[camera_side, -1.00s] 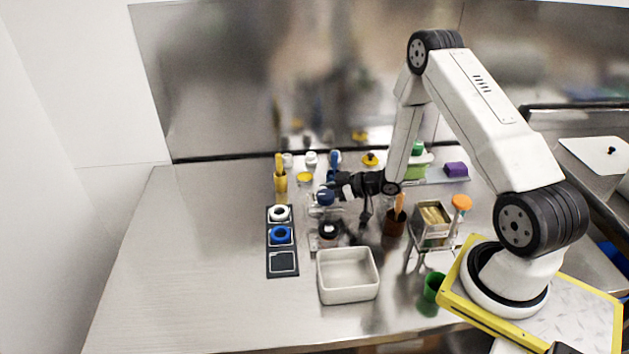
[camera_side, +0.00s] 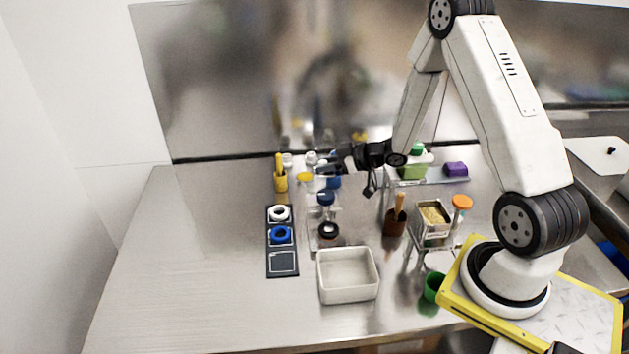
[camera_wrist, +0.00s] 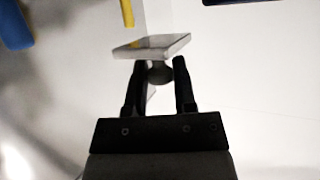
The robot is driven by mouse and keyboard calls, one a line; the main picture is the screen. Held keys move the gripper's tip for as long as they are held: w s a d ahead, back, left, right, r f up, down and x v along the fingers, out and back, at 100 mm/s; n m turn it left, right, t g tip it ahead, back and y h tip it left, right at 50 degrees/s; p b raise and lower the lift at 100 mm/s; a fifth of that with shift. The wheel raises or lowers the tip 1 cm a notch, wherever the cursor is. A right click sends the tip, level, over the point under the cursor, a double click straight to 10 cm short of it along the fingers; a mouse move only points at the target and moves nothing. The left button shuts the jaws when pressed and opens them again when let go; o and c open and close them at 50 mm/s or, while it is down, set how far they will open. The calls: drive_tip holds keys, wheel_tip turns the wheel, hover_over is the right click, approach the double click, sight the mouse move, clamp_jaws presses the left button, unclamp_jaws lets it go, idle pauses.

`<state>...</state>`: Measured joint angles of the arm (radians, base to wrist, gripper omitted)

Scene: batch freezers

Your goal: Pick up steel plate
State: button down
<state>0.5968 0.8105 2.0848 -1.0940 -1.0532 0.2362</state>
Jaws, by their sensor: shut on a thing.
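The steel plate (camera_wrist: 150,46) is a flat, pale square with a dark round knob under it, seen in the wrist view. My gripper (camera_wrist: 160,66) is shut on that knob, with the plate just beyond the fingertips and slightly tilted in the picture. In the side view my gripper (camera_side: 338,166) is held in the air above the back of the steel table. The plate is small and hard to make out there against the bottles behind it.
Below my gripper stands a clear holder with a blue-topped piece (camera_side: 326,198) and a dark round piece (camera_side: 328,231). A dark tray (camera_side: 282,263) with rings, a white bin (camera_side: 347,296) and a brown cup (camera_side: 394,223) are near. The table's left side is clear.

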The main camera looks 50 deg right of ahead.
drive_tip(key=shift+r, duration=0.7)
drive_tip(key=shift+w+a+r, duration=0.1)
drive_tip(key=shift+w+a, duration=0.25)
drive_tip(key=shift+a, duration=0.25)
drive_tip(key=shift+a+m+h, duration=3.3)
drive_tip(key=shift+a+h, duration=0.5)
drive_tip(key=shift+a, duration=3.1)
drive_tip(key=s+a+m+g+h, duration=0.3)
drive_tip(key=s+m+h, duration=0.3)
drive_tip(key=s, duration=1.1)
drive_tip(key=shift+a+r+m+h, duration=0.3)
drive_tip(key=shift+a+m+h, duration=0.1)
drive_tip(key=shift+a+h, duration=0.1)
